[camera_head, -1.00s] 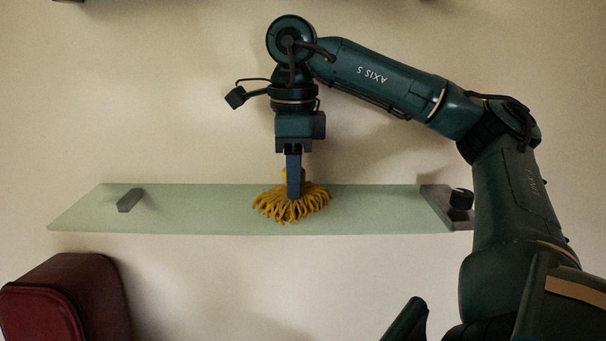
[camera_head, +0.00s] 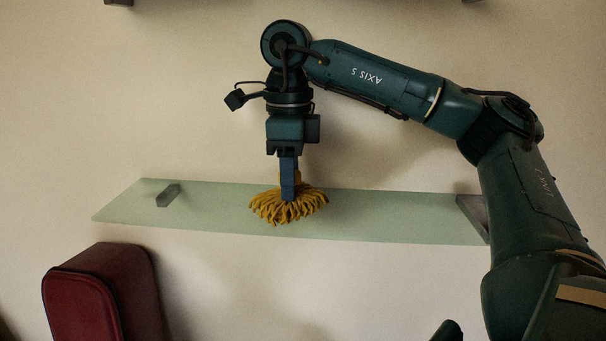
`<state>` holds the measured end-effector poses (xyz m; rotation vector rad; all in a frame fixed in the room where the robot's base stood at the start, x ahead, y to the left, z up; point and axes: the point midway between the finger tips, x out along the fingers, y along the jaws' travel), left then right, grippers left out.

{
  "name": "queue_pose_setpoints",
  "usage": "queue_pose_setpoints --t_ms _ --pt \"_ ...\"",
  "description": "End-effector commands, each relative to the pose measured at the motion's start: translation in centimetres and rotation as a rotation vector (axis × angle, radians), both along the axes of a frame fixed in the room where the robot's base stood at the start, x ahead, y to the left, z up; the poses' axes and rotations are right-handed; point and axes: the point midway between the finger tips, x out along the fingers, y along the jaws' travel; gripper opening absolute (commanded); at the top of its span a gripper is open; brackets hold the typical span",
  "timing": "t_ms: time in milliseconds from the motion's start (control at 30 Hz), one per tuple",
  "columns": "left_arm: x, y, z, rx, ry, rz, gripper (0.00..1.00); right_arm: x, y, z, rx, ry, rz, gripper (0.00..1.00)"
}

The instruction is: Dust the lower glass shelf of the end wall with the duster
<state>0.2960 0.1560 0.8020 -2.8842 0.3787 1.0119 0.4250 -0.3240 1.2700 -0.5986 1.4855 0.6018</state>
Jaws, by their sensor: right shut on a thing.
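The glass shelf (camera_head: 380,214) is a pale green, see-through board fixed to the wall, with a grey bracket (camera_head: 168,196) near its left end and another (camera_head: 474,214) near its right end. The duster (camera_head: 288,208) has a yellow stringy head, which appears to rest on the shelf left of its middle. My right gripper (camera_head: 289,190) points down and is shut on the duster's handle, which is mostly hidden by the fingers. My left gripper is not in view.
A dark red rounded object (camera_head: 90,300) stands below the shelf's left part, in the lower left. Dark fittings show at the top edge of the view. The glass is bare on both sides of the duster.

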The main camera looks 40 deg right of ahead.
Motion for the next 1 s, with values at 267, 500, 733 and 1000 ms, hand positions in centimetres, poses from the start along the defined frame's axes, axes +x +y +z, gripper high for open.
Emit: queue_pose_setpoints --t_ms 267,500,733,1000 --pt "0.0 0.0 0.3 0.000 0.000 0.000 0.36 0.8 0.8 0.1 0.001 -0.001 -0.001 0.13" --pt "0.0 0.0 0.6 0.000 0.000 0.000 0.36 2.0 1.9 0.1 0.000 0.000 0.000 0.13" --pt "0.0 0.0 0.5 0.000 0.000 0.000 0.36 3.1 3.0 -0.1 0.001 0.000 0.000 0.13" --pt "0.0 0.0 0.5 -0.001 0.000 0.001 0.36 3.7 3.7 -0.1 0.000 0.000 0.000 0.13"
